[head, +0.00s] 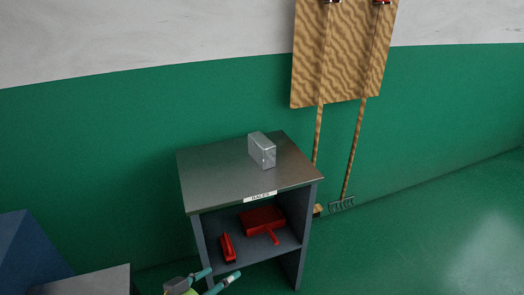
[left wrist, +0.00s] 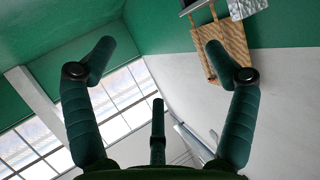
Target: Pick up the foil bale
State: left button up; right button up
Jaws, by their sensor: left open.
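The foil bale (head: 262,150) is a small silver block. It sits on the grey top of a cabinet labelled "BALES" (head: 215,170), toward the back right of that top. A silver block at the top right edge of the left wrist view looks like the bale (left wrist: 246,8), partly cut off. My left gripper (head: 220,273) is at the bottom of the head view, in front of and lower than the cabinet top, well apart from the bale. Its green fingers are spread and empty in the left wrist view (left wrist: 157,75). My right gripper is not in view.
The cabinet's open shelf (head: 260,250) holds a red dustpan-like item (head: 262,219) and a smaller red item (head: 228,247). A wooden board (head: 345,50) with a broom and a rake (head: 342,204) is on the wall at right. The cabinet top around the bale is clear.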

aim_at(261, 149)
jog(key=i+l+u, duration=0.2)
jog(key=i+l, duration=0.2)
jog(key=l, duration=0.2)
jog(key=i+l+u, duration=0.25)
jog(key=i+l, duration=0.15)
jog(key=l, duration=0.25)
jog(key=i+l+u, duration=0.1)
jog(key=l, duration=0.25)
jog(key=i+l+u, duration=0.1)
jog(key=l, duration=0.3)
jog(key=i+l+u, duration=0.1)
jog(key=i+l, duration=0.15)
jog(key=l, duration=0.1)
